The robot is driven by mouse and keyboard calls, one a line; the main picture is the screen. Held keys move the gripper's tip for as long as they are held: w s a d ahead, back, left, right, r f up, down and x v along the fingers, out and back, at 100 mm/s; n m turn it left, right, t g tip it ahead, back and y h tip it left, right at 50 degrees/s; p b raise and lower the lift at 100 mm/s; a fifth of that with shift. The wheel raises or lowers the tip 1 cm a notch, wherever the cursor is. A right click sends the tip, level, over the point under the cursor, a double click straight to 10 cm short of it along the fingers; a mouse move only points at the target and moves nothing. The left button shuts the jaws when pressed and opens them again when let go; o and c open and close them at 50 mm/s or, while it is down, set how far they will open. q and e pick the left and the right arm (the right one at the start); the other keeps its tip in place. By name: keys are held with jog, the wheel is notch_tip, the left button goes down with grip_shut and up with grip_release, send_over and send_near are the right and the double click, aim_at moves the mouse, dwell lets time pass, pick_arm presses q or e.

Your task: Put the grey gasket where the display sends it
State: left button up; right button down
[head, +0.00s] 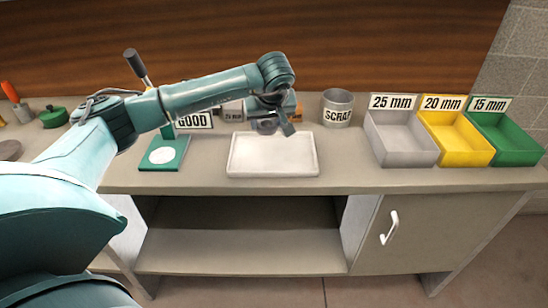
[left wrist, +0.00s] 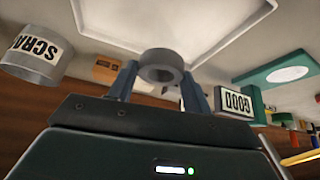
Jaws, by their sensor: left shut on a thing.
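My left gripper (head: 284,131) is above the white tray (head: 273,174). In the left wrist view the gripper (left wrist: 163,84) is shut on the grey gasket (left wrist: 160,58), a thick ring held between the fingertips. In the head view the gasket cannot be made out clearly. A sign reading GOOD (head: 195,121) stands behind the green stand with a white disc (head: 163,155); the sign also shows in the left wrist view (left wrist: 236,102). A small label reading 25 mm (head: 232,115) is partly hidden behind my arm. My right gripper is out of view.
A grey SCRAP can (head: 337,109) stands behind the tray. At the right are open bins: grey 25 mm (head: 402,155), yellow 20 mm (head: 459,155) and green 15 mm (head: 512,155). Bench surface is free between tray and bins. An orange box (left wrist: 105,70) shows in the left wrist view.

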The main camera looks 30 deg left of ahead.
pick_arm(q)
jog(key=shift+f, duration=0.5)
jog(key=o, duration=1.1)
jog(key=b+v, duration=0.1)
jog(key=v, duration=1.2)
jog(key=shift+r, duration=0.1)
jog(key=shift+d, duration=0.1)
